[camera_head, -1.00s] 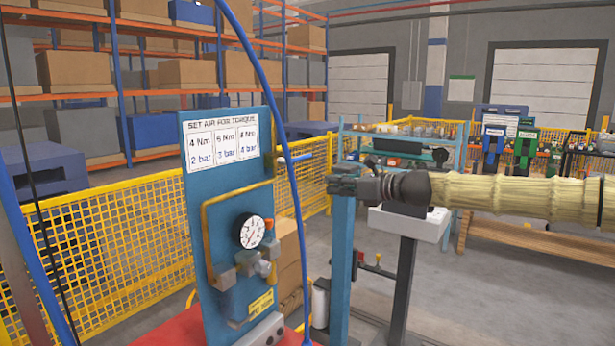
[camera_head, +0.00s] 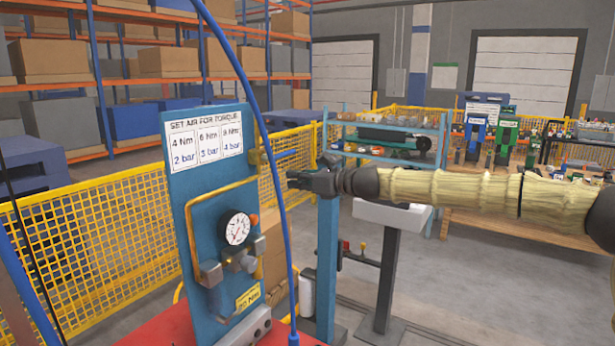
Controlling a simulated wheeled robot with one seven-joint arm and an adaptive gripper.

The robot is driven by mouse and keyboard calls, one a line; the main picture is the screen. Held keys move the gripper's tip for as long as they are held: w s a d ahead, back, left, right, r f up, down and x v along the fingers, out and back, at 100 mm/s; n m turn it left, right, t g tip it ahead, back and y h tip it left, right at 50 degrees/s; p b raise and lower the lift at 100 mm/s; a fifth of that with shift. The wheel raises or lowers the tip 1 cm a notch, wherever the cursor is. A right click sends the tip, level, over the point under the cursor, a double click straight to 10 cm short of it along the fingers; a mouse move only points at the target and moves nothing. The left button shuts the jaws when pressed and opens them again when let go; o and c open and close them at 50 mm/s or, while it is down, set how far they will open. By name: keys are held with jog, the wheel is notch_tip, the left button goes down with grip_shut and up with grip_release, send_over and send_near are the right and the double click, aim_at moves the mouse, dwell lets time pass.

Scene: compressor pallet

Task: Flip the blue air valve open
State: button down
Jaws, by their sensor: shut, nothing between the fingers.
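The blue panel (camera_head: 180,200) stands upright left of centre, with a torque and pressure chart (camera_head: 203,142) at its top. A brass pipe (camera_head: 190,240) runs over it to a round white gauge (camera_head: 236,229) and grey fittings (camera_head: 240,260). A brass fitting (camera_head: 258,158) shows at the panel's upper right edge, partly behind the blue hose. My gripper (camera_head: 294,180) is shut and empty, pointing left, just right of the hose in the picture and apart from the panel. Its depth relative to the panel is hard to tell.
A blue hose (camera_head: 270,160) hangs in front of the panel's right edge, between it and my gripper in the picture. A blue post (camera_head: 327,265) and a white tray on a stand (camera_head: 392,215) are below my arm. A yellow mesh fence (camera_head: 100,230) runs behind.

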jog(key=r+p, duration=0.2)
jog(key=a+r, duration=0.1)
jog(key=shift+w+r+p, duration=0.3)
jog(key=shift+w+p, duration=0.05)
jog(key=shift+p, duration=0.05)
jog(key=shift+w+d+r, duration=0.1)
jog(key=shift+w+d, duration=0.05)
dwell(0.4)
